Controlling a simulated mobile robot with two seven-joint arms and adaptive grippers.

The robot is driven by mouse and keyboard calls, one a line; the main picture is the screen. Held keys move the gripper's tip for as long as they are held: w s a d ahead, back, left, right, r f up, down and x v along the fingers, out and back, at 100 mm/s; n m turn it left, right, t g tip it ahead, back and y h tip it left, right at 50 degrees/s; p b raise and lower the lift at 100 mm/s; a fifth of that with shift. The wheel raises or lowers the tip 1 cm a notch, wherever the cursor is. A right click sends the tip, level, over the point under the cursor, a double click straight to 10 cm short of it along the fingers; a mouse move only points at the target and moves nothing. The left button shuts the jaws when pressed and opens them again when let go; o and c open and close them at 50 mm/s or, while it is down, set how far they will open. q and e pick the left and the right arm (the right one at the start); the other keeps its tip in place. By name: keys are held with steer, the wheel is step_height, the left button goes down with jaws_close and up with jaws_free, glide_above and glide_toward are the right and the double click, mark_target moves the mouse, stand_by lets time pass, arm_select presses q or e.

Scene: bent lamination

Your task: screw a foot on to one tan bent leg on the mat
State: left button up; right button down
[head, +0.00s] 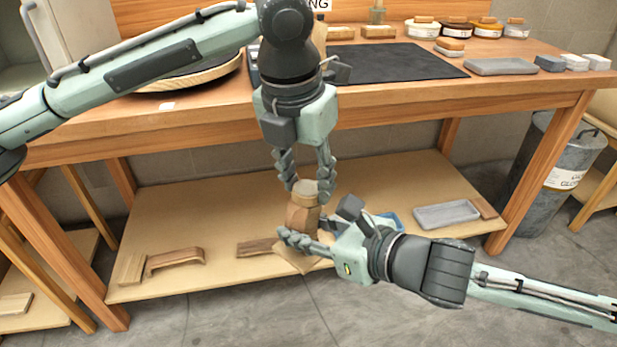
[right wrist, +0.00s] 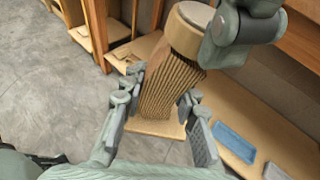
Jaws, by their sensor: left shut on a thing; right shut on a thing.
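The tan bent leg (head: 302,218) is off the mat, held in front of the bench with one end up. My right gripper (right wrist: 163,103) is shut on the leg, whose ridged, layered side shows between the fingers in the right wrist view (right wrist: 168,92). A round wooden foot (head: 305,188) with a pale top sits at the leg's upper end; the right wrist view shows it there too (right wrist: 188,32). My left gripper (head: 307,184) points down from above and is shut around the foot. I cannot tell whether the foot's thread is engaged. The black mat (head: 400,80) lies on the bench top.
The lower shelf (head: 215,215) holds a bent wooden piece (head: 175,260), flat wood pieces and a grey tray (head: 446,214). Several lidded tubs (head: 455,27) and grey blocks stand on the bench. A metal bin (head: 550,180) is at the right.

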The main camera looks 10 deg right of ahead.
mark_target(300, 219)
arm_select(q)
steer(key=o, duration=0.9)
steer(key=shift+r, duration=0.1)
step_height(300, 219, up, 12)
steer(key=s+a, duration=0.1)
steer(key=s, duration=0.1)
steer(key=shift+a+f, duration=0.15)
steer(key=shift+f, duration=0.05)
